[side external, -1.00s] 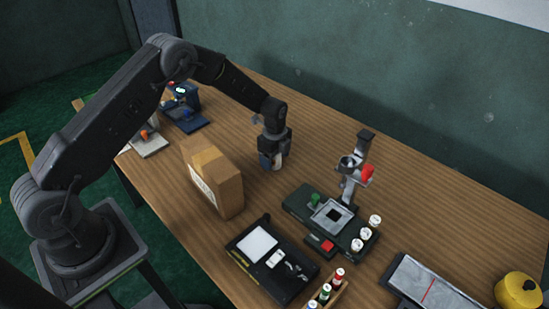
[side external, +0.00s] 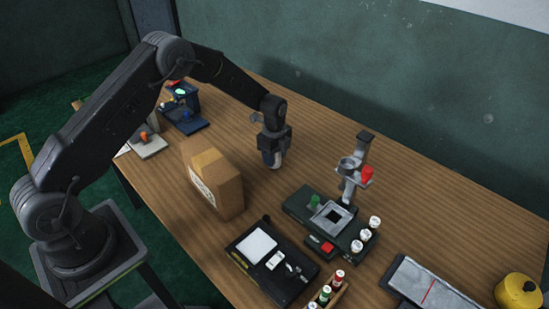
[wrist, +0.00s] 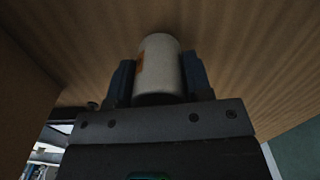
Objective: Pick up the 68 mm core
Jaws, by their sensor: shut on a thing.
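My gripper (side external: 272,158) points down over the wooden table, between the cardboard box and the black fixture. In the wrist view my gripper (wrist: 158,85) has its two blue jaws shut on a white cylindrical core (wrist: 159,65), one jaw on each side. The core has an orange mark on its left side; I cannot read a size on it. In the side view it is mostly hidden by the jaws. I cannot tell whether its lower end touches the table.
A cardboard box (side external: 222,188) stands just left of my gripper. A black fixture with an upright post (side external: 352,185) stands to the right, with white-capped cylinders (side external: 365,235) at its edge. A black device (side external: 250,262) lies in front. Bare table (side external: 320,130) shows behind.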

